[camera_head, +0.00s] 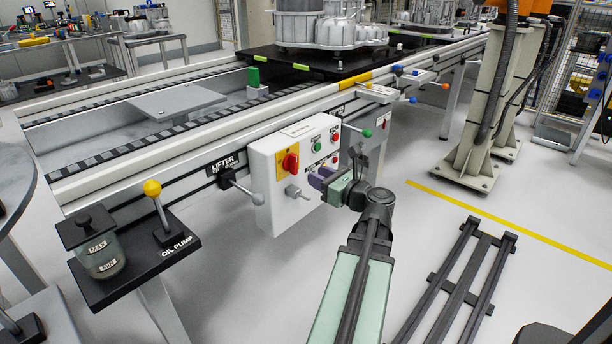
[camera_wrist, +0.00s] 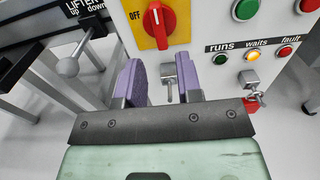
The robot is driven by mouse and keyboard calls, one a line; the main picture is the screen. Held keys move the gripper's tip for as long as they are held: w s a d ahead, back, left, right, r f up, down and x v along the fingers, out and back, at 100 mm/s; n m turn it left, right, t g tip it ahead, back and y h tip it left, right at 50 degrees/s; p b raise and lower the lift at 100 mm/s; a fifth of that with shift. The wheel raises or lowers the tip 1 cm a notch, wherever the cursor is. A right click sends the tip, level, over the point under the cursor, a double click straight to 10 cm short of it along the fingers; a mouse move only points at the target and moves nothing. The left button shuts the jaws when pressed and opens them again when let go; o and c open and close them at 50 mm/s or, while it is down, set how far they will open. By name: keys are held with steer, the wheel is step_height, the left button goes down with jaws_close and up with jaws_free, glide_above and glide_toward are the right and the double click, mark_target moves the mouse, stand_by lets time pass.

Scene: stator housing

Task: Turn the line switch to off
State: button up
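A red rotary switch (camera_head: 290,161) sits on a yellow plate on the white control box (camera_head: 268,170). In the wrist view the red switch (camera_wrist: 156,20) stands with its handle roughly upright, and the word OFF is to its left. Below it a small grey metal lever (camera_wrist: 168,84) sticks out; it also shows in the head view (camera_head: 294,191). My gripper (camera_wrist: 160,76) is open, its two purple fingers apart, with the lever seen between them. I cannot tell whether either finger touches it. In the head view my gripper (camera_head: 322,181) is in front of the box's lower right.
Green and red buttons (camera_wrist: 245,9) and lamps marked runs, waits and fault are at the right. A second grey metal switch (camera_wrist: 250,80) is below the lamps. The LIFTER lever (camera_head: 240,187) and the yellow-knobbed OIL PUMP lever (camera_head: 155,193) are left of the box.

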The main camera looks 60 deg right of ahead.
mark_target(296, 166)
steer(key=shift+w+d, duration=0.25)
steer(key=shift+w, duration=1.55)
steer(key=shift+w+d, duration=0.2)
steer(key=shift+w, duration=1.55)
steer(key=shift+w, duration=0.1)
steer(key=shift+c, duration=0.3)
